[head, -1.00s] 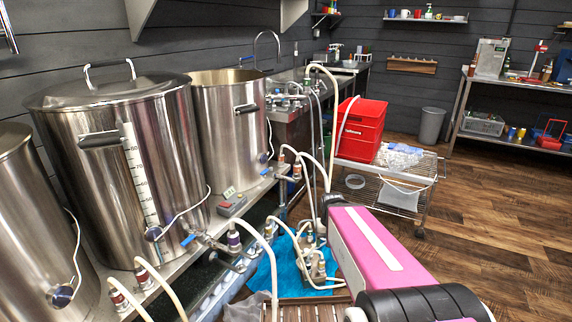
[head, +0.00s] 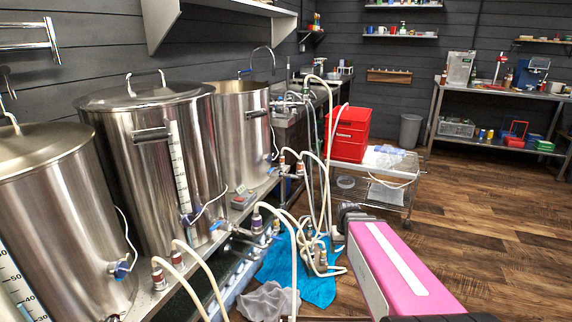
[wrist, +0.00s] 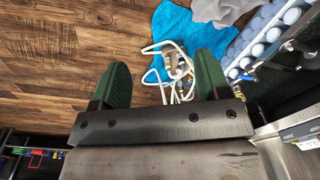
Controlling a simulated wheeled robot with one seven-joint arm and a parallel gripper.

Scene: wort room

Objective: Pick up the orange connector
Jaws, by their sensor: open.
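Several hose connectors with coloured bands hang on white hoses. One with an orange-red band (head: 300,168) is at the hose bend left of the red bins; I cannot tell for certain whether it is the orange connector. Others have a purple band (head: 257,219) and red bands (head: 176,254). My gripper (wrist: 163,80) shows in the wrist view with its two green fingers wide apart and nothing between them nearby. Beyond and below the fingers, white hoses and fittings (wrist: 178,66) lie near a blue cloth. In the head view my pink arm reaches forward and its fingertips are not clear.
Steel kettles (head: 160,170) stand on a bench at left. A blue cloth (head: 318,290) and a grey cloth (head: 268,301) lie on the floor. A wire cart (head: 398,178) carries red bins (head: 349,132). Wooden floor (head: 490,240) is clear at right.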

